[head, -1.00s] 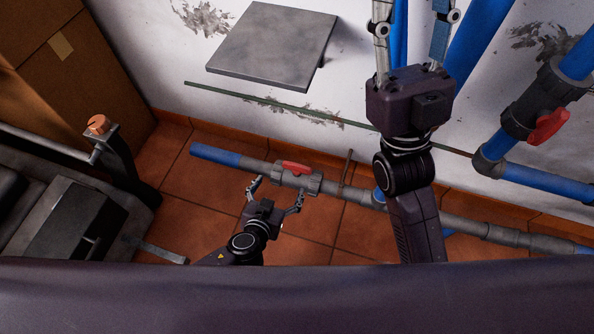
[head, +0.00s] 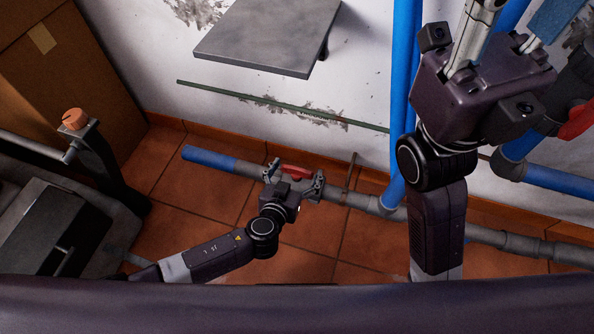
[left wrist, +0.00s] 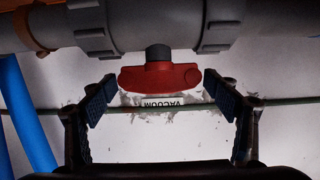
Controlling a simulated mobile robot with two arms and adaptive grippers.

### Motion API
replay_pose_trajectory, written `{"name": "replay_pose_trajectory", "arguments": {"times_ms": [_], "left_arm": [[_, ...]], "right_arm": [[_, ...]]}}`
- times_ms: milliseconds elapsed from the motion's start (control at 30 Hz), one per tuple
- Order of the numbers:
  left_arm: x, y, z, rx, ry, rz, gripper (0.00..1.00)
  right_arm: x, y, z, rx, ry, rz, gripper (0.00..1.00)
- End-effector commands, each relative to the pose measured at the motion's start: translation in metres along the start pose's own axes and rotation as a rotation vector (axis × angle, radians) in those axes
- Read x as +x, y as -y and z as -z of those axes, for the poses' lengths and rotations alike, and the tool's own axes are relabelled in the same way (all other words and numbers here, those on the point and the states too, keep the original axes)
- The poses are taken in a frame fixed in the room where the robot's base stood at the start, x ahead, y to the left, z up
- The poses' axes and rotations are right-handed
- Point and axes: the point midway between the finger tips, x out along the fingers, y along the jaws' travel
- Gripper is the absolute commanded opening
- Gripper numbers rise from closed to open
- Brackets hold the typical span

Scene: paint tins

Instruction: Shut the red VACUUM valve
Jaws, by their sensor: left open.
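The red VACUUM valve handle (head: 297,170) sits on a grey valve body in the low pipe along the wall's foot. In the left wrist view the red handle (left wrist: 160,78) lies crosswise, roughly parallel to the pipe. The label reading VACUUM (left wrist: 162,103) shows upside down behind it. My left gripper (head: 294,178) is open at the valve, and in the left wrist view its fingers (left wrist: 160,92) stand on either side of the handle. Contact is not clear. My right gripper (head: 515,22) is raised at the upper right, its fingertips cut off by the frame.
Another red valve handle (head: 578,122) is at the right, partly behind my right gripper. A blue upright pipe (head: 404,70) stands at the wall. A grey shelf (head: 268,36) juts out above. Cardboard boxes (head: 70,70) stand at the left.

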Motion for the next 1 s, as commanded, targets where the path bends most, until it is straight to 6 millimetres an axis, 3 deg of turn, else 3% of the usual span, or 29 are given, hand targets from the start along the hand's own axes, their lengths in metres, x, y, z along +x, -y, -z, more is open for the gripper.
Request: {"name": "replay_pose_trajectory", "arguments": {"times_ms": [267, 667, 1000], "left_arm": [[0.0014, -0.0005, 0.0002, 0.000, 0.000, -0.001, 0.81], [0.0013, -0.0003, 0.0001, 0.000, 0.000, 0.000, 0.39], [0.0012, 0.0013, -0.0003, 0.022, 0.001, -0.053, 0.39]], "right_arm": [[0.0008, 0.0001, 0.0002, 0.000, -0.002, 0.001, 0.40], [0.0008, 0.0003, 0.0002, 0.000, -0.002, 0.001, 0.40], [0.0007, 0.0002, 0.0003, 0.000, -0.002, 0.001, 0.40]]}}
